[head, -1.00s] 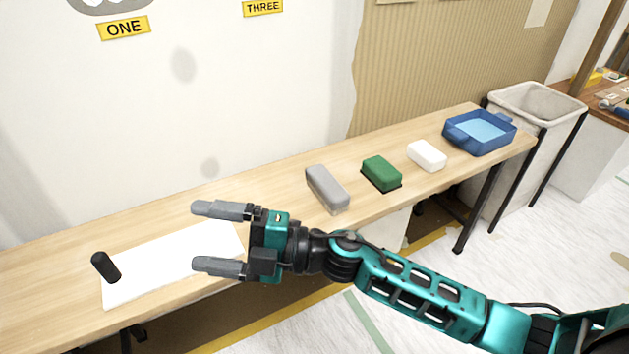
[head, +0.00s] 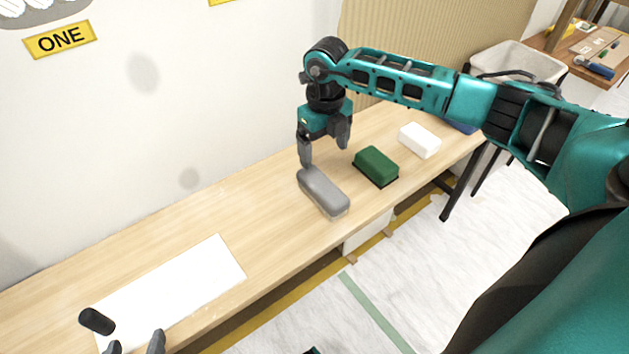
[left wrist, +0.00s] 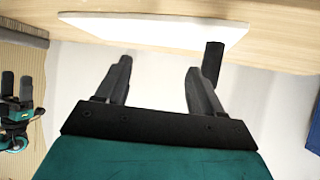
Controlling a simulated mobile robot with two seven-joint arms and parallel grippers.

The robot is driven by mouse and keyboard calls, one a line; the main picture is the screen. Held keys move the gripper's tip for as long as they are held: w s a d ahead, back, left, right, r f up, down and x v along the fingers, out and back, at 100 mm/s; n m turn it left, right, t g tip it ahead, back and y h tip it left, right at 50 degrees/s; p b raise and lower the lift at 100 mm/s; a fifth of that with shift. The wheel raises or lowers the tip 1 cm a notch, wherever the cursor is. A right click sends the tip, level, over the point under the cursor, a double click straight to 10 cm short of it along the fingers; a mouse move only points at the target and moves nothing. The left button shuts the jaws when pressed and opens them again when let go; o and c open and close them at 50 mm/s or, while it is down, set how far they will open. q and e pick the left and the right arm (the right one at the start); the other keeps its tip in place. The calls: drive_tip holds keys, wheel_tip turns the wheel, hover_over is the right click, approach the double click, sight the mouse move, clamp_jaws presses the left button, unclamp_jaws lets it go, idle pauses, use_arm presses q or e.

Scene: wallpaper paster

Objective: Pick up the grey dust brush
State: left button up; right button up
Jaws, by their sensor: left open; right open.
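The grey dust brush (head: 323,192) is a rounded grey block lying on the wooden bench in the head view. My right gripper (head: 325,154) points down just above and behind its far end, open and empty. One fingertip looks close to the brush's far end; I cannot tell whether it touches. My left gripper (head: 134,344) shows only its fingertips at the bottom left edge, near the white sheet. In the left wrist view its fingers (left wrist: 159,68) are open with nothing between them. The brush does not show in the left wrist view.
A green block (head: 376,166) and a white block (head: 419,140) lie right of the brush. A blue tray (head: 462,127) is mostly hidden behind my right arm. A white sheet (head: 190,285) with a black cylinder (head: 97,321) lies at left. Bare bench separates sheet and brush.

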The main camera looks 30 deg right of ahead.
drive_tip(key=b, duration=0.1)
hover_over(322, 184)
wheel_tip(322, 184, down, 6)
drive_tip(key=shift+s+d+f, duration=0.1)
drive_tip(key=shift+d+f, duration=0.05)
wheel_tip(322, 184, down, 5)
drive_tip(key=shift+f+b, duration=0.1)
drive_tip(key=shift+b, duration=0.8)
drive_tip(key=shift+f, duration=0.35)
use_arm(q)
drive_tip(key=f, duration=0.3)
drive_tip(key=shift+s+d, duration=0.15)
drive_tip(key=shift+s, duration=0.1)
use_arm(e)
drive_tip(key=shift+c, duration=0.3)
drive_tip(key=c, duration=0.3)
use_arm(q)
drive_tip(key=shift+s+f, duration=0.15)
use_arm(e)
drive_tip(key=c, duration=0.8)
